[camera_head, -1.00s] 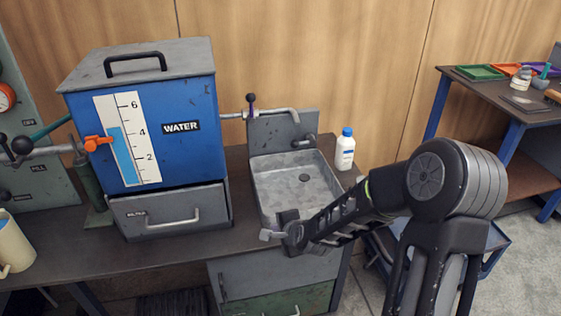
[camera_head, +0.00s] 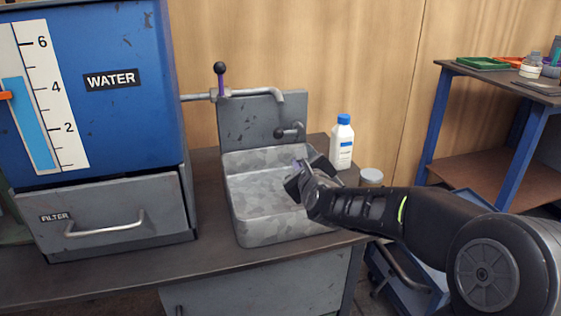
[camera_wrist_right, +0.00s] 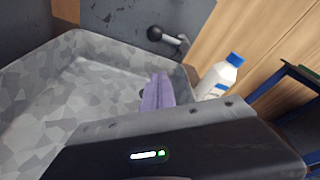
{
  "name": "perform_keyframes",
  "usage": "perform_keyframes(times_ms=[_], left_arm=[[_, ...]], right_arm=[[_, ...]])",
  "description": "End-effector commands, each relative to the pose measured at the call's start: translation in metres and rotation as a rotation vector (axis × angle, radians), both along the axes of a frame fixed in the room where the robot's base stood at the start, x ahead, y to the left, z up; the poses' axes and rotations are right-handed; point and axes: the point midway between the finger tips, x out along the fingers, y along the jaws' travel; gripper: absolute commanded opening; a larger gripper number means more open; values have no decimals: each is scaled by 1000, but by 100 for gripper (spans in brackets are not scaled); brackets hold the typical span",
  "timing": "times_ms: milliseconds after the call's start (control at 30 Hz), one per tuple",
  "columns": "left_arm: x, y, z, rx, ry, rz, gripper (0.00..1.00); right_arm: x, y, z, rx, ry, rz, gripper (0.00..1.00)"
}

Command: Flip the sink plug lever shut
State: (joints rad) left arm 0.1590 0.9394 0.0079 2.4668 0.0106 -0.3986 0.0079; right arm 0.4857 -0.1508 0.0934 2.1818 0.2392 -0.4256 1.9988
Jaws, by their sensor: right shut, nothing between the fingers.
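The sink plug lever (camera_head: 290,132), a short grey arm with a dark round knob, sits low on the sink's back panel. It also shows in the right wrist view (camera_wrist_right: 168,38), knob to the left. The grey mottled sink basin (camera_head: 262,232) lies below it. My right gripper (camera_head: 297,169) is over the basin's right side, in front of and below the lever, apart from it. Its purple fingers (camera_wrist_right: 158,90) are together and empty, pointing towards the back panel. The gripper and arm hide part of the basin, including most of the drain. My left gripper is not in view.
A white bottle with a blue cap (camera_head: 342,145) and a small jar (camera_head: 371,177) stand right of the sink. A tap lever with a black knob (camera_head: 220,70) rises from the pipe. The blue water tank (camera_head: 110,110) stands at left.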

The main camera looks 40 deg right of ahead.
Motion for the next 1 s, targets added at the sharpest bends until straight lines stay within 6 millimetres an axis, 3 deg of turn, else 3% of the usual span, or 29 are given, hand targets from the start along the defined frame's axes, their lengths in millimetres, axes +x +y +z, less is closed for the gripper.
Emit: perform_keyframes(times_ms=[33, 133, 667, 867, 1000], left_arm=[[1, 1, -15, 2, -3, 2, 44], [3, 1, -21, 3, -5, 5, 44], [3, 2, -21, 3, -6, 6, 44], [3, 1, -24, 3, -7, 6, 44], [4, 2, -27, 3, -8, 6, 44]], right_arm=[[-1, -2, -10, 7, -13, -7, 0], [-3, -5, -10, 18, -29, -16, 0], [0, -6, -12, 19, -27, -17, 0], [15, -14, -17, 19, -27, -17, 0], [36, -23, -21, 19, -27, -17, 0]])
